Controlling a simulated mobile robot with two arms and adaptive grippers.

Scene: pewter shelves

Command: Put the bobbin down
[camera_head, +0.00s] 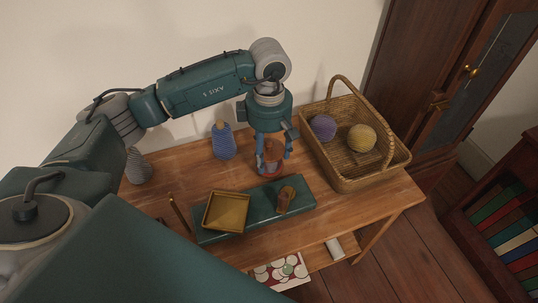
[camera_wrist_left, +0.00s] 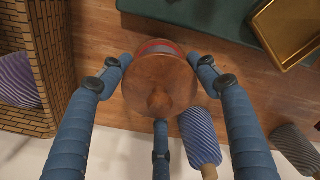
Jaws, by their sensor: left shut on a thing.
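My left gripper (camera_head: 271,153) comes down over the table and is shut on the bobbin (camera_head: 269,165), a round, reddish-brown wooden piece. In the left wrist view the bobbin (camera_wrist_left: 160,86) sits between three blue fingers, with its rounded knob towards the camera and a red band at its far side. It is just behind the green board (camera_head: 250,221), close above or on the wooden table (camera_head: 180,165); I cannot tell whether its base touches. My right gripper is not in view.
A wicker basket (camera_head: 343,175) with purple and yellow balls stands right of the gripper. A blue striped cone (camera_head: 223,144) and a grey cone (camera_head: 138,168) stand to the left. The board bears a golden tray (camera_head: 226,212) and a small brown piece (camera_head: 284,201). Table is bare at front right.

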